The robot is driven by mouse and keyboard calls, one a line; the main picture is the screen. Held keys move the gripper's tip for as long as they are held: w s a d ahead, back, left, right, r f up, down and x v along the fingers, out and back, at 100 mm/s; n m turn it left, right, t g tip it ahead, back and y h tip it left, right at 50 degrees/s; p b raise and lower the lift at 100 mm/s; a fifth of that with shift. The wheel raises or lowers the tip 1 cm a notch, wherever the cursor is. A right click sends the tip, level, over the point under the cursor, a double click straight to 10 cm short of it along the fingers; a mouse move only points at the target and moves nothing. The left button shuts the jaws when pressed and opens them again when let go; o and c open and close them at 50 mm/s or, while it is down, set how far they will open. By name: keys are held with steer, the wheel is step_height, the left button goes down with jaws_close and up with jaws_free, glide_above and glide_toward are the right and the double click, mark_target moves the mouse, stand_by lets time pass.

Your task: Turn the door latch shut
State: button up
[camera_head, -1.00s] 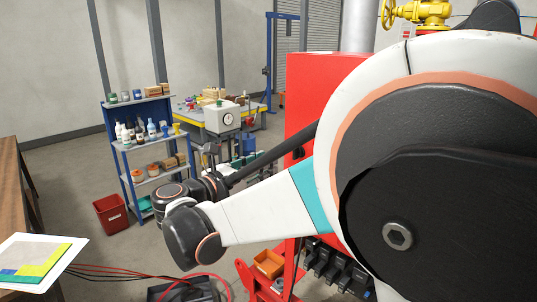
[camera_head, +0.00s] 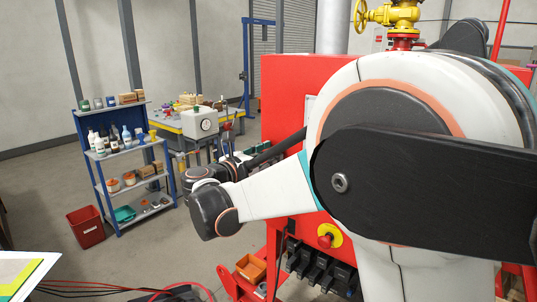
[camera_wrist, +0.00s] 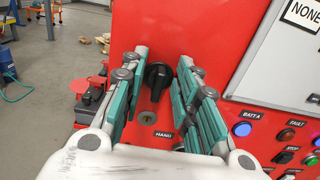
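In the wrist view a black latch knob (camera_wrist: 158,80) sits on a red panel (camera_wrist: 210,25), its grip slightly tilted from upright. A round lock (camera_wrist: 147,118) and a partly hidden label lie below it. My gripper (camera_wrist: 162,64) is open, one green-padded finger left of the knob and one right. Gaps show on both sides, so the fingers do not look closed on it. I cannot tell how deep they reach around it. In the head view the red cabinet (camera_head: 285,95) stands behind my arm, and the latch and fingertips cannot be made out.
A control panel with a blue lamp (camera_wrist: 242,129) and several switches lies right of my gripper. Black and red connectors (camera_wrist: 90,98) are at its left. A red-and-yellow emergency button (camera_head: 326,238) sits low on the cabinet. A blue shelf (camera_head: 118,150) stands farther left, with open floor before it.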

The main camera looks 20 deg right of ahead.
steer(key=shift+c, duration=0.3)
jaws_close()
steer(key=shift+m, duration=0.4)
steer(key=m, duration=1.1)
steer(key=s+f+m, duration=0.1)
steer(key=m, duration=0.5)
steer(key=shift+d+f, duration=0.1)
steer(key=shift+d, duration=0.2)
